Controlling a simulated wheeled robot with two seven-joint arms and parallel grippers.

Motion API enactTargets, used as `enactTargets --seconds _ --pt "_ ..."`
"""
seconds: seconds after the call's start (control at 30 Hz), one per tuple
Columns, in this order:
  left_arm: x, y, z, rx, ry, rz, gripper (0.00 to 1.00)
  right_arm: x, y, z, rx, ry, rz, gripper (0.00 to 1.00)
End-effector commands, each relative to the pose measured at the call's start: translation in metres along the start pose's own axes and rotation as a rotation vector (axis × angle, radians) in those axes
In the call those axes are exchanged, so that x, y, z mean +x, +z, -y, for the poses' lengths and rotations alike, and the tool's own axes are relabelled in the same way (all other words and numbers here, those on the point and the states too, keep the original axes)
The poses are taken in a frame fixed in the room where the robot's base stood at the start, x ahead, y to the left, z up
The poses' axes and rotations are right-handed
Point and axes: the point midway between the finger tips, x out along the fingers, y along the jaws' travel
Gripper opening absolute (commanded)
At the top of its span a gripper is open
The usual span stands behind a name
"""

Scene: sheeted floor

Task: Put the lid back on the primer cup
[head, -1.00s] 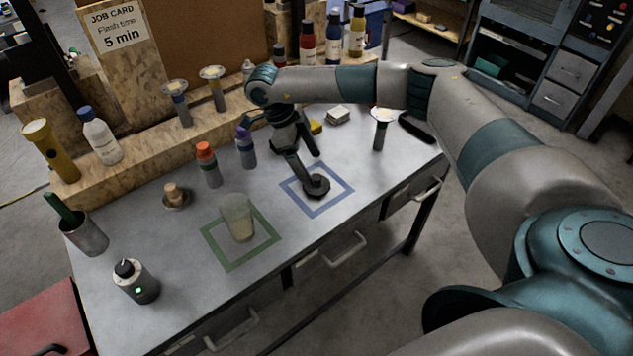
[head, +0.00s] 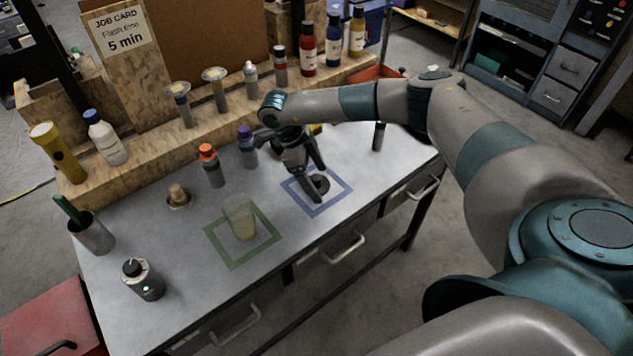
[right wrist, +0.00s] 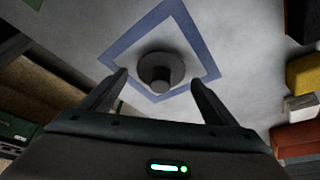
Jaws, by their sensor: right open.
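The lid (head: 322,184), a dark round disc, lies inside the blue square outline on the grey bench. In the right wrist view the lid (right wrist: 176,66) shows a round knob on top. The likely primer cup (head: 240,219), translucent with pale contents, stands uncovered in the green square outline. My right gripper (head: 318,183) is open at the lid, its fingers partly hiding it in the head view. In the right wrist view the gripper (right wrist: 158,80) has the knob between its fingertips, not gripped. My left gripper is not in view.
An orange-capped bottle (head: 211,166) and a purple-capped bottle (head: 246,148) stand behind the cup. The bench front between the squares is clear.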

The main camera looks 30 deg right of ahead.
Motion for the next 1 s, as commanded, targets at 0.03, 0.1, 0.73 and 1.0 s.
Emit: enactTargets --seconds 0.03,0.1,0.73,1.0 --pt "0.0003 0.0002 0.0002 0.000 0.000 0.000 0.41 -0.0001 0.0003 0.0000 0.000 0.000 0.000 0.81" --pt "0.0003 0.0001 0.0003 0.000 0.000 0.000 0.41 -0.0002 0.0003 0.0000 0.000 0.000 0.000 0.81" --pt "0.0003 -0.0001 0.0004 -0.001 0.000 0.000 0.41 -0.0007 0.0002 0.0001 0.000 -0.001 0.000 0.38" --pt "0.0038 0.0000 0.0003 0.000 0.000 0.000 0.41 -0.0044 -0.0009 0.0006 0.000 -0.001 0.001 0.38"
